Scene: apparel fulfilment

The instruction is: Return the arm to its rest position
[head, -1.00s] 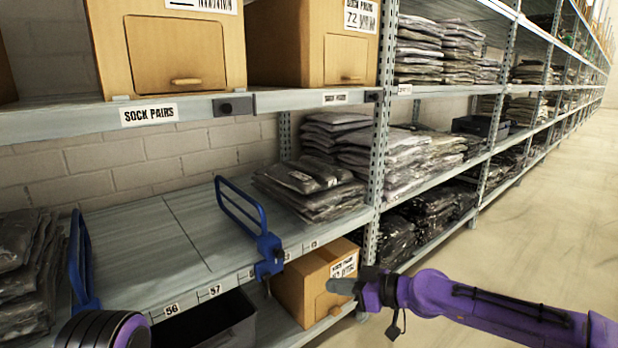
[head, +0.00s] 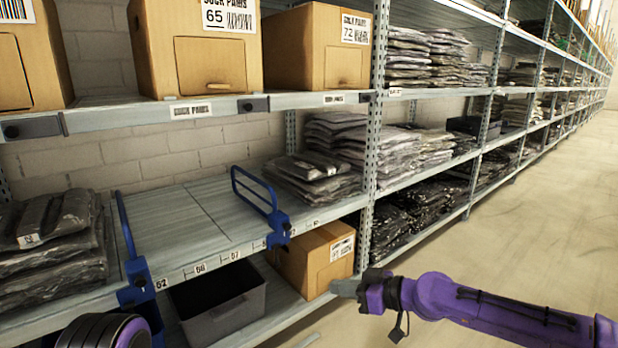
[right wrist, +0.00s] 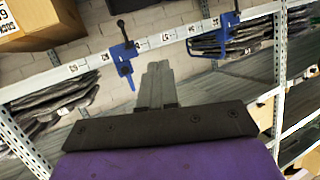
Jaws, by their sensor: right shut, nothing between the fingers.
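My right arm is purple and comes in from the right in the head view. Its gripper (head: 345,288) is shut and empty, with its fingertips in front of the cardboard box on the lowest shelf. Whether the tips touch the box cannot be told from the head view. In the right wrist view the closed grey fingers (right wrist: 158,72) point toward the shelving with nothing between them. A dark round part of mine with a purple rim shows at the bottom left of the head view. My left gripper is not seen.
The shelf (head: 190,225) has a bare stretch between blue dividers (head: 262,195). Bagged garments (head: 315,178) are stacked beside it. Below are a grey bin (head: 218,305) and a cardboard box (head: 315,258). Larger boxes (head: 195,50) stand above. The floor (head: 540,210) on the right is clear.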

